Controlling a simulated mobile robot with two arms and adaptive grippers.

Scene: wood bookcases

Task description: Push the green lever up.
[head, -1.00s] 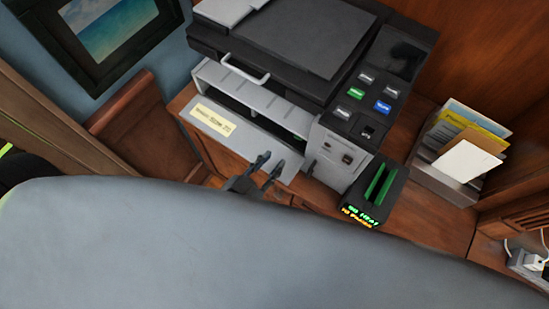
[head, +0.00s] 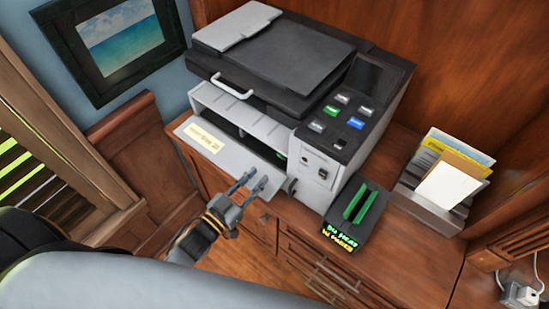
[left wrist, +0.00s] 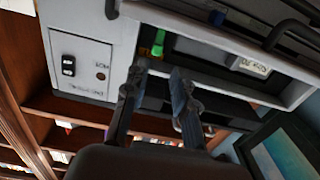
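My left gripper (head: 256,179) is in front of the flap's right end, fingers apart and empty. In the left wrist view its fingertips (left wrist: 159,69) lie just below the lever in the picture; contact is not visible. My right gripper is not in view.
A black device with two green strips (head: 346,222) stands right of the printer. A file holder with papers (head: 436,202) is farther right.

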